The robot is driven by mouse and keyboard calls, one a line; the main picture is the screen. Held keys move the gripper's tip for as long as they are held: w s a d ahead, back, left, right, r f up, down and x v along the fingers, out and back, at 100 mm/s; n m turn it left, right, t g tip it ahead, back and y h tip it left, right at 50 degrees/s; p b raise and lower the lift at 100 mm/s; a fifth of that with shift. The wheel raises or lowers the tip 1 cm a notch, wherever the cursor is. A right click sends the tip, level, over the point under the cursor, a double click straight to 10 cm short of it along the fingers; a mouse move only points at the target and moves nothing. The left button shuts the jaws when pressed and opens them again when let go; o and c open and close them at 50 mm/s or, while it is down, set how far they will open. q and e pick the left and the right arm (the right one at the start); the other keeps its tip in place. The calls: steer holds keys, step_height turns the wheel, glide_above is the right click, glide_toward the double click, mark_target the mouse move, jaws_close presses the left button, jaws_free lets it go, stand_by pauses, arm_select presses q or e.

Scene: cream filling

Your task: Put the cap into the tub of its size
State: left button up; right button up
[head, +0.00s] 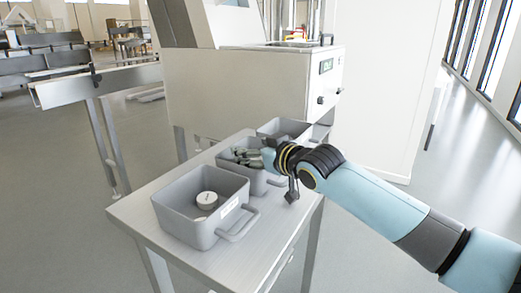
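Three grey tubs stand in a row on a light table. The near tub (175,222) holds a small white round cap (207,199) on its floor. The middle tub (225,150) has several small grey pieces in it, too small to make out. The far tub (268,129) is partly hidden and I cannot see its contents. My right gripper (250,158) is over the middle tub, at the end of the arm from the right. Its fingers blend with what is in that tub, so I cannot tell if it holds something. My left gripper is out of view.
The table (150,228) has bare room at its near left corner and along its front right edge. A large pale machine (240,95) stands close behind the tubs. A metal conveyor or rail (95,85) lies at the left. Near-tub handle (238,224) sticks out toward the right.

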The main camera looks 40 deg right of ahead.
steer(key=shift+r, duration=0.65)
steer(key=p+v, duration=0.3)
steer(key=v, duration=0.9)
steer(key=shift+f, duration=0.1)
